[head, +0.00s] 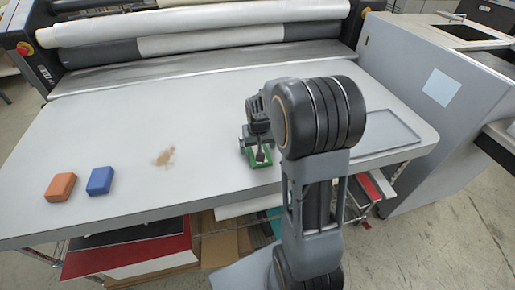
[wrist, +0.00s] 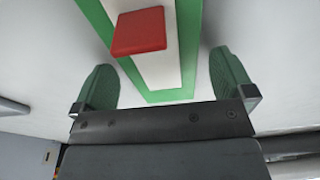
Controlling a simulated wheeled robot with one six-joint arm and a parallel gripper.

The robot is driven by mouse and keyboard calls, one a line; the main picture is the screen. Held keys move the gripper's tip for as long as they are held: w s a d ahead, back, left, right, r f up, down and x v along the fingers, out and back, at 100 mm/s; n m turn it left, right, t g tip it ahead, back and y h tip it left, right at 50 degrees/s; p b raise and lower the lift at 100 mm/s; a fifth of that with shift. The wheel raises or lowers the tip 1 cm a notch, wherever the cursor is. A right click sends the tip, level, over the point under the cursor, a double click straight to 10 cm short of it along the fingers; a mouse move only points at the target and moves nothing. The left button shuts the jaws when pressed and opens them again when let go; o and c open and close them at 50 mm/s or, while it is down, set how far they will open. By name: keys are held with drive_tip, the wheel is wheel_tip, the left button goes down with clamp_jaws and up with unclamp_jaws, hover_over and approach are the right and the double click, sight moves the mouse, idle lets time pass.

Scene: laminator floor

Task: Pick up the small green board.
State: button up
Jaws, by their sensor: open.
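The small green board (head: 268,164) lies on the grey table right of its middle, partly hidden by my arm and gripper. In the wrist view the board (wrist: 190,45) has a green border and a white middle, with a red square piece (wrist: 139,31) on it. My gripper (head: 260,152) is over the board. In the wrist view the fingers of my gripper (wrist: 162,68) are apart, one on each side of the board's near end, with gaps between fingers and board. Nothing is held.
An orange block (head: 61,187) and a blue block (head: 100,181) sit at the table's left front. A shallow grey tray (head: 388,133) lies at the right. Laminator rollers (head: 200,22) run along the back.

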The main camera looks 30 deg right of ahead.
drive_tip(key=shift+f, duration=0.1)
drive_tip(key=c, duration=0.9)
drive_tip(key=shift+c, duration=0.2)
